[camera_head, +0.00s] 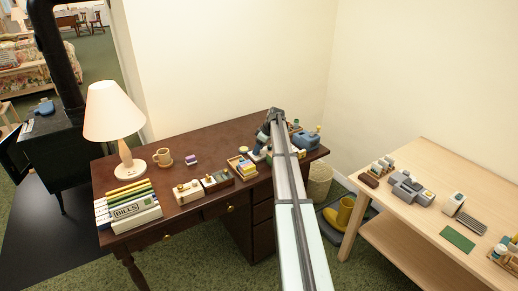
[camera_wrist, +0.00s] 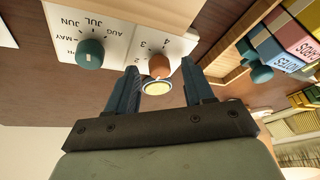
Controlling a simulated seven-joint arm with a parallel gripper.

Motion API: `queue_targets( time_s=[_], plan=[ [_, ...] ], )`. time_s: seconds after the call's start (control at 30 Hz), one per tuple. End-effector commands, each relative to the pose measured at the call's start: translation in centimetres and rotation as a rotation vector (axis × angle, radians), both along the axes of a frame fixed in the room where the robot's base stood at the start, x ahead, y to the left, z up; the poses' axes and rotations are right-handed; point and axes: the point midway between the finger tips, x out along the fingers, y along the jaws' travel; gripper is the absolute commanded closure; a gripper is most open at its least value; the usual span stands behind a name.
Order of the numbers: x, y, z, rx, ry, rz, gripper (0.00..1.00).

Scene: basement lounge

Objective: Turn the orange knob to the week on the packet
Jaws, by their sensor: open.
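The orange knob (camera_wrist: 160,66) sits on a pale panel (camera_wrist: 118,18) in the wrist view, with the digits 2, 3 and 4 readable around it. My gripper (camera_wrist: 161,72) is open, with one finger on each side of the orange knob; I cannot tell whether they touch it. A teal knob (camera_wrist: 90,53) on the same panel has month names around it, MAY, JUN, JUL and AUG among them. A round yellow-topped piece (camera_wrist: 158,88) shows between the fingers. In the head view my gripper (camera_head: 267,133) is over the dark desk's far right part. I cannot make out a week on any packet.
Boxes, one marked NOTES (camera_wrist: 290,61), stand at the right of the wrist view. The dark desk (camera_head: 226,139) also holds a lamp (camera_head: 112,115), a mug (camera_head: 162,157), books (camera_head: 128,205) and small trays. A pale table (camera_head: 400,224) stands at right.

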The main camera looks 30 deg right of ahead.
Motion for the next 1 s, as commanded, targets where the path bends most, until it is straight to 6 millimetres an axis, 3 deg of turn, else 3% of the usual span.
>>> queue_targets(
  time_s=[0.07, 0.6, 1.0],
  plan=[
    [0.0, 0.0, 0.01, 0.0, 0.0, 0.0, 0.49],
    [-0.01, 0.0, 0.04, 0.0, 0.0, 0.0, 1.0],
    [-0.13, 0.12, 0.06, 0.0, -0.001, -0.066, 1.0]
  ],
)
